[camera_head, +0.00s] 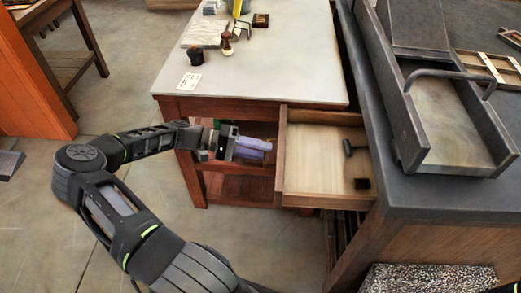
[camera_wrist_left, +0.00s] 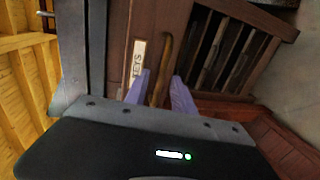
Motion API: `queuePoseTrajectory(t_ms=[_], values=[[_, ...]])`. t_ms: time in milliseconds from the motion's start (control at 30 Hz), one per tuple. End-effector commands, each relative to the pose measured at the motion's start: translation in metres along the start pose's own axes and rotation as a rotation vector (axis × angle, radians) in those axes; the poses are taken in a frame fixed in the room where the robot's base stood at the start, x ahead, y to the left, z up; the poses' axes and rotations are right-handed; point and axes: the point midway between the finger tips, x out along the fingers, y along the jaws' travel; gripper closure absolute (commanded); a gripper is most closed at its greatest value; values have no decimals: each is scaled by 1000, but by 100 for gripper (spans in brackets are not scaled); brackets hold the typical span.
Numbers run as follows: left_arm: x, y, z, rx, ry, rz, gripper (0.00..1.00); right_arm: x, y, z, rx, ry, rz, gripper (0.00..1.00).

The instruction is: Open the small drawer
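In the head view a shallow wooden drawer (camera_head: 322,160) stands pulled out to the left from the dark cabinet. My left gripper (camera_head: 268,147) is at the outer side of its front panel. In the left wrist view a brown panel with a white label reading "EYS" (camera_wrist_left: 138,59) lies ahead; part of the label is hidden. A wooden bar handle (camera_wrist_left: 165,60) runs beside the label. The purple fingers (camera_wrist_left: 161,85) of my left gripper are on either side of the handle, with visible gaps. My right gripper is not in view.
A hammer-like tool (camera_head: 350,147) and a small black block (camera_head: 362,184) lie in the drawer. A pale-topped table (camera_head: 290,60) stands behind it. A press bed (camera_head: 455,130) sits on the dark cabinet top (camera_head: 440,198). The floor (camera_head: 235,235) at the front left is clear.

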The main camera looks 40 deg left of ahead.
Motion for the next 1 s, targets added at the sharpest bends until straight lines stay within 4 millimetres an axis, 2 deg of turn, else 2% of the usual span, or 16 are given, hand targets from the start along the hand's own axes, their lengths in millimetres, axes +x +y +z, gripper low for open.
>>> queuePoseTrajectory(t_ms=[167, 533, 667, 1000], values=[[-16, -1, -1, 0, 4, -3, 70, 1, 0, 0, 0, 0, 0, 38], [-71, -2, -1, 0, 3, -3, 70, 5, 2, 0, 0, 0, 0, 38], [-78, -1, 0, 0, 1, -1, 70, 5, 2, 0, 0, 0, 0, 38], [-78, 0, 0, 0, 1, -1, 70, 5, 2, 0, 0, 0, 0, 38]])
